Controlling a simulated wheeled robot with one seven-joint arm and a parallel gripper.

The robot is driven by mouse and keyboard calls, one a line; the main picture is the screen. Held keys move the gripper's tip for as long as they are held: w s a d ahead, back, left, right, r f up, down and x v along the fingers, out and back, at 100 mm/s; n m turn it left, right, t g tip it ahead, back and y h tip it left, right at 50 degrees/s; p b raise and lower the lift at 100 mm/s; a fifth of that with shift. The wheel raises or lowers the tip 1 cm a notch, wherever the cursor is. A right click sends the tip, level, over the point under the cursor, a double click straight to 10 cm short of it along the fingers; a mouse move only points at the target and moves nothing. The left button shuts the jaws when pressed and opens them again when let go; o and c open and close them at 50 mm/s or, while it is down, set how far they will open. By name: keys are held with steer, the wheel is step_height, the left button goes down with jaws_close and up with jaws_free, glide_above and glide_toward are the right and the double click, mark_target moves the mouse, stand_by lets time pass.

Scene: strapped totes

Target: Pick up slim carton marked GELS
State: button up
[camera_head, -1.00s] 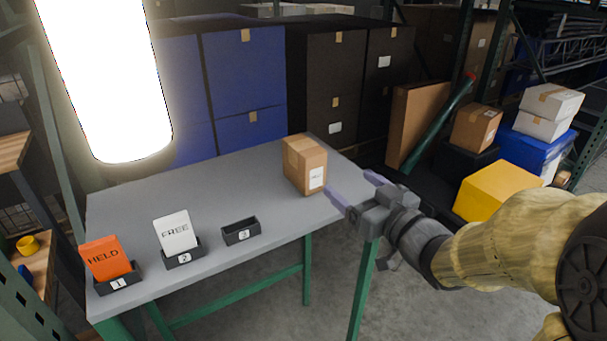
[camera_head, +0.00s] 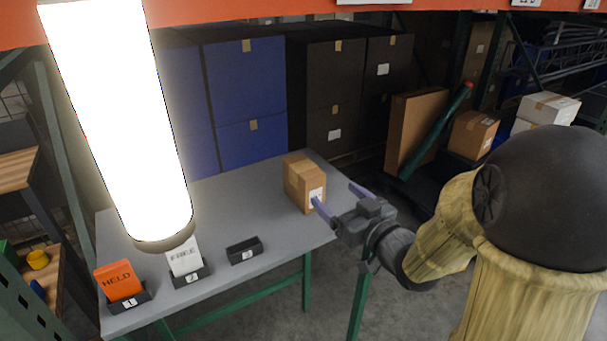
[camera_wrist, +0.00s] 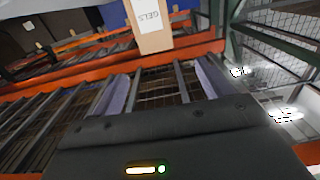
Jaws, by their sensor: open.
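The slim carton (camera_head: 297,184) is brown cardboard with a white label. It stands upright near the right end of the grey table (camera_head: 225,215). In the wrist view the carton (camera_wrist: 155,42) is at the top, and its label reads GELS upside down. My gripper (camera_head: 335,194) is open and empty, just right of the carton. One finger's tip overlaps the carton's lower right in the head view; I cannot tell whether it touches. In the wrist view the fingers (camera_wrist: 163,82) are spread and the carton lies beyond their tips.
An orange HELD card (camera_head: 118,280) and a white FREE card (camera_head: 184,262) stand in small black holders along the front edge. A third holder (camera_head: 245,250) is empty. A bright lamp (camera_head: 118,120) hangs at left. An orange beam (camera_head: 250,14) crosses the top.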

mark_target(307, 169)
steer(key=shift+w+a+r+p, duration=0.15)
steer(key=shift+w+a+p, duration=0.15)
steer(key=shift+p, duration=2.6)
steer(key=p+x, duration=0.1)
steer(key=x, duration=0.1)
steer(key=p+x, duration=0.1)
steer(key=x, duration=0.2)
steer(key=p+x, duration=0.1)
steer(key=x, duration=0.1)
steer(key=shift+w+f, duration=0.2)
steer(key=shift+f, duration=0.1)
steer(key=p+x, duration=0.2)
steer(key=x, duration=0.3)
steer(key=shift+w+f, duration=0.1)
steer(key=shift+w, duration=0.1)
steer(key=shift+d, duration=0.1)
steer(key=shift+c, duration=0.2)
steer(key=c, duration=1.2)
